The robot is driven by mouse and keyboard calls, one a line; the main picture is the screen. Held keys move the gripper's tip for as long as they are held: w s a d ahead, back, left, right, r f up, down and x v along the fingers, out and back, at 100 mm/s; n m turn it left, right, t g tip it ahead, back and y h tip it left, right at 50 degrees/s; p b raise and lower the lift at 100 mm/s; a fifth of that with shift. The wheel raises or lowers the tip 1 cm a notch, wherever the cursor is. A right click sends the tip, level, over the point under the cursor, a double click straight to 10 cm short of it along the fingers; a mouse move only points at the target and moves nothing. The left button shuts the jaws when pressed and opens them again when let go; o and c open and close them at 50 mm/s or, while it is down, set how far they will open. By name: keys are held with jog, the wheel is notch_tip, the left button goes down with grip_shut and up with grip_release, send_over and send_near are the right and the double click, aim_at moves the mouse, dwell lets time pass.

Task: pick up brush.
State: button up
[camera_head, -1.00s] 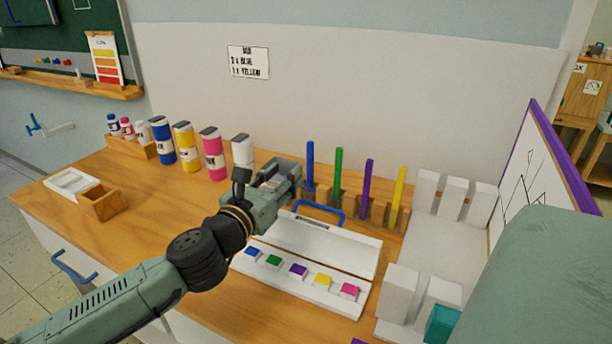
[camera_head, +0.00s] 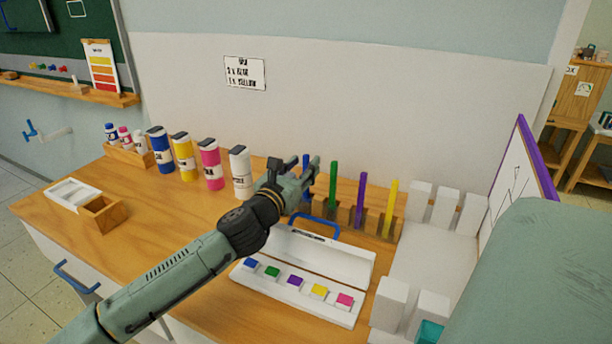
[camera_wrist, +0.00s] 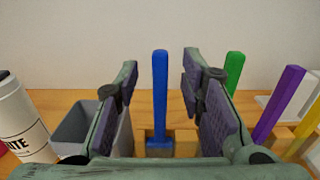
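The blue brush (camera_head: 306,161) stands upright in a wooden holder (camera_head: 399,221) at the back of the desk. In the wrist view the blue brush (camera_wrist: 160,95) rises between my two fingers, with space on both sides of it. My gripper (camera_head: 309,177) is open at the blue brush and hides part of it in the head view. Green (camera_head: 333,188), purple (camera_head: 360,200) and yellow (camera_head: 391,208) brushes stand to its right in the same row.
An open white paint case (camera_head: 318,262) with several colour pads lies in front of the holder. Several paint bottles (camera_head: 210,165) stand to the left. In the wrist view a grey container (camera_wrist: 75,128) sits behind the left finger. White blocks (camera_head: 392,303) are at right.

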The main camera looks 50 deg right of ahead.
jog(key=shift+c, duration=0.5)
grip_shut()
